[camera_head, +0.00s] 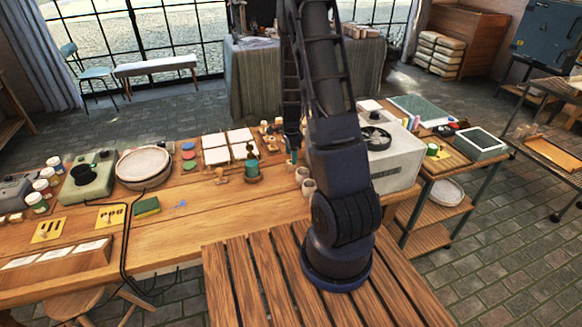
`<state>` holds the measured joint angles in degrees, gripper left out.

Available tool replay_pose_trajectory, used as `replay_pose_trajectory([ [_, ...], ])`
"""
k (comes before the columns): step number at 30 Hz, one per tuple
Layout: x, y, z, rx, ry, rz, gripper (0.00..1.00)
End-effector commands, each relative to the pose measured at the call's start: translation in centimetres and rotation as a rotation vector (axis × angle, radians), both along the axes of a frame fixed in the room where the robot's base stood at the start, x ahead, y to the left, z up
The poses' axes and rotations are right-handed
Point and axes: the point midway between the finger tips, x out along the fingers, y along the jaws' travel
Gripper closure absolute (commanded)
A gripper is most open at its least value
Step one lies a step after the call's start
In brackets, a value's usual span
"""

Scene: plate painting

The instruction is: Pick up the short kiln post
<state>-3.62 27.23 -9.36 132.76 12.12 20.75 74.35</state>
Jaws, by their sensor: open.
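Several small pale tan cylinders, which look like kiln posts (265,127), stand near the back edge of the wooden workbench. I cannot tell from this view which one is the short kiln post. Two more pale cylinder shapes (302,175) stand nearer, just right of the teal jar; they may be posts or small cups. My gripper (292,157) points down over the bench, between the back group and the nearer pair. It is open, with nothing visibly held. My arm hides part of the bench behind it.
A teal jar (252,169) stands left of my gripper, beside white tiles (228,147). A grey box with a fan (394,158) stands close on the right. A banding wheel (143,164) is farther left. The bench's front strip (215,235) is mostly clear.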

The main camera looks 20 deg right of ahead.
Motion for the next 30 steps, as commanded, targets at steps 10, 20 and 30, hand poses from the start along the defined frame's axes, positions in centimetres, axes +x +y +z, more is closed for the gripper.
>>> replay_pose_trajectory([
  [10, 0.1, 0.0, -3.7, 0.0, 0.002, 0.0, 0.42],
  [20, 0.2, 0.0, -5.1, 0.0, -0.001, 0.001, 0.42],
  [30, 0.2, 0.0, -5.0, 0.0, -0.001, 0.001, 0.83],
])
